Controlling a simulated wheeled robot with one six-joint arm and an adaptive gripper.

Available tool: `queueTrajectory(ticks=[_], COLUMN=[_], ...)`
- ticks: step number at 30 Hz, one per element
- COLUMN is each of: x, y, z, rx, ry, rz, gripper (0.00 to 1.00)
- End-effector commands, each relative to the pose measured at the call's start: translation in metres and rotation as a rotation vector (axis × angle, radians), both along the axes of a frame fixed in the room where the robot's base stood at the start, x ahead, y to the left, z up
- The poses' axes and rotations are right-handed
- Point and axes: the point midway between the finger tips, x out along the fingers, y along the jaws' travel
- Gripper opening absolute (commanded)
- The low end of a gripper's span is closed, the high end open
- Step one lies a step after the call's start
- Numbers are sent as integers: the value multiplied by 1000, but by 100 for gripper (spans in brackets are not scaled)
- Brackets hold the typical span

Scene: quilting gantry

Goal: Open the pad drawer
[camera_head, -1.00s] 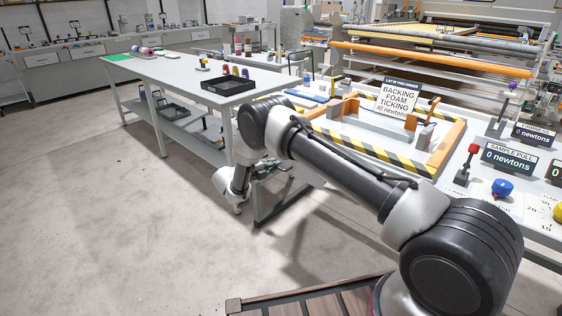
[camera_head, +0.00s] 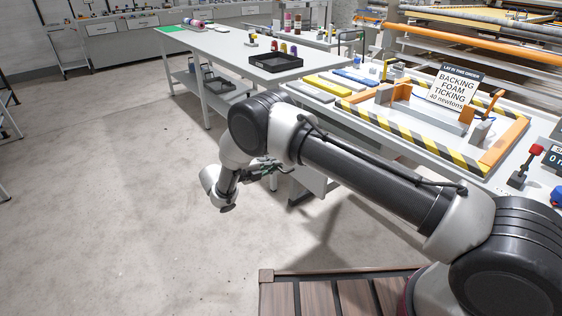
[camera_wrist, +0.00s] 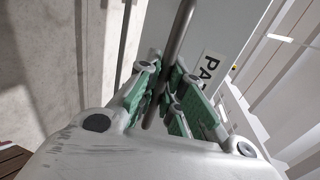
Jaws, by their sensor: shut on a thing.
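The pad drawer front (camera_wrist: 225,25) is a pale grey panel in the wrist view, with a label (camera_wrist: 209,68) whose visible letters read "PA". A grey rod handle (camera_wrist: 181,32) runs in front of it. My gripper (camera_wrist: 165,86) is shut on this handle, its green-padded fingers on either side of the rod. In the head view my gripper (camera_head: 264,168) is low beside the worktable, partly behind my arm. A pale panel (camera_head: 312,180) shows below the table edge there, mostly hidden; I cannot tell how far the drawer is out.
The worktable (camera_head: 350,118) carries a black-and-yellow striped frame (camera_head: 410,142), orange bars and a sign (camera_head: 455,88). A white table (camera_head: 215,50) with a black tray (camera_head: 276,62) stands behind. The concrete floor (camera_head: 120,200) at left is clear.

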Motion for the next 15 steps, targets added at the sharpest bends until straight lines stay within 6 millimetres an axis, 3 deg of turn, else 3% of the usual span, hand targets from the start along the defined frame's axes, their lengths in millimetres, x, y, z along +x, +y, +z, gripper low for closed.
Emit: queueTrajectory(ticks=[14, 15], x=[-3, -3], y=[4, 4], z=[-1, -1], rx=[0, 0], ry=[1, 1], rz=[0, 1], gripper=[0, 17])
